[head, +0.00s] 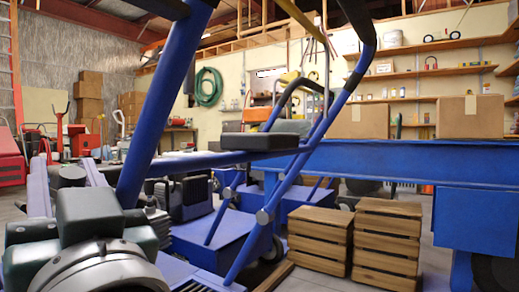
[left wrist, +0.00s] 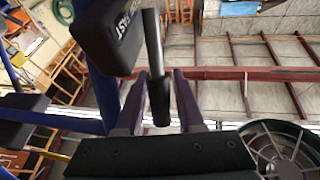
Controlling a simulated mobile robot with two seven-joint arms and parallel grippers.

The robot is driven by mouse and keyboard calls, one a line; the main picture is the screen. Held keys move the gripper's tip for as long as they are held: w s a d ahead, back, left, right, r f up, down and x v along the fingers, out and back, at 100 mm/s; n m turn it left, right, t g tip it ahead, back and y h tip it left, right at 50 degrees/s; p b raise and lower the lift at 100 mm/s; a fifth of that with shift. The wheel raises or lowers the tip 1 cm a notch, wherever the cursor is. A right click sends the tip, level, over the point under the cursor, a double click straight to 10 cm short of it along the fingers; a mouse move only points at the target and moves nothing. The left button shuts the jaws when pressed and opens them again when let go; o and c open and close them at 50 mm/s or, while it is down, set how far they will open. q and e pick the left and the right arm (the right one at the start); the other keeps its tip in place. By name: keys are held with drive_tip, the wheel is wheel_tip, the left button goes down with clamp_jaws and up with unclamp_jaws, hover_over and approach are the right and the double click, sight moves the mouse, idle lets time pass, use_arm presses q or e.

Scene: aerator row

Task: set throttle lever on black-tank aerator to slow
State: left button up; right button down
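In the left wrist view a throttle lever, a metal rod with a black grip (left wrist: 159,98), stands between the two dark purple fingers of my left gripper (left wrist: 158,100). Gaps show on both sides of the grip, so the gripper is open around or behind it; depth is unclear. A black box (left wrist: 110,35) beside the lever carries white letters ending in "AST". In the head view my left gripper (head: 66,180) is at lower left, with lavender fingers apart. Which tank belongs to this lever cannot be told. My right gripper is not in view.
Blue frame tubes (head: 165,100) cross close beside my left arm. A black box (head: 258,141) sits on a crossbar, and a dark engine (head: 190,198) is behind. Wooden crates (head: 388,245) stand at right below a blue beam (head: 400,165). A round fan cover (left wrist: 282,150) is beside the gripper.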

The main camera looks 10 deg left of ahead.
use_arm(q)
drive_tip(key=shift+w+a+r, duration=0.1)
drive_tip(key=shift+d, duration=0.2)
drive_tip(key=shift+c, duration=0.3)
clamp_jaws()
idle(1.0)
